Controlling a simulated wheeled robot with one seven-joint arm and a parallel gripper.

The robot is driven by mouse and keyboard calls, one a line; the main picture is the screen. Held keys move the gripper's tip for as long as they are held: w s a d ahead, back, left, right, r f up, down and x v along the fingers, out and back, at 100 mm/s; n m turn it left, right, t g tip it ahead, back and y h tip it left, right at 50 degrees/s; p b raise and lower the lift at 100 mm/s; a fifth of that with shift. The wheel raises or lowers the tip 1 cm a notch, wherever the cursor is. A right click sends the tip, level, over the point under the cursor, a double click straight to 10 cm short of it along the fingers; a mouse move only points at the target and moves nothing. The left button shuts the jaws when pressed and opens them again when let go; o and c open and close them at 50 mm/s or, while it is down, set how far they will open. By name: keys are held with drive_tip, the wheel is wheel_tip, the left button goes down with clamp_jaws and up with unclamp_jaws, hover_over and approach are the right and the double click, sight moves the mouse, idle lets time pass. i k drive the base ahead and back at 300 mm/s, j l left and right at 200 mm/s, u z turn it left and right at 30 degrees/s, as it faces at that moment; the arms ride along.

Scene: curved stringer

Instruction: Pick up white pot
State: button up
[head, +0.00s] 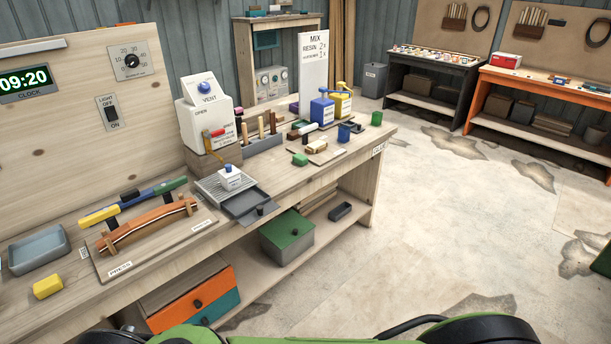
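A small white pot (230,179) with a blue knob on top stands upright on a grey slatted tray (208,188) near the middle of the workbench, close to its front edge. It is in front of the larger white vent box (207,122), which also has a blue knob. My gripper is not in view. Nothing is seen touching the pot except the tray under it.
A grey open drawer (240,203) lies just in front of the pot. A curved wooden piece (150,225) in a press is to the left. Blue (322,110) and yellow (343,103) dispensers stand to the right. The floor (440,230) in front is open.

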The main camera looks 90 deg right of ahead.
sight(234, 182)
drive_tip(key=z, duration=2.45)
drive_tip(key=i+j+u, duration=0.2)
drive_tip(key=i+u, duration=0.2)
drive_tip(key=i, duration=0.3)
drive_tip(key=i+u, duration=0.4)
drive_tip(key=i, duration=0.25)
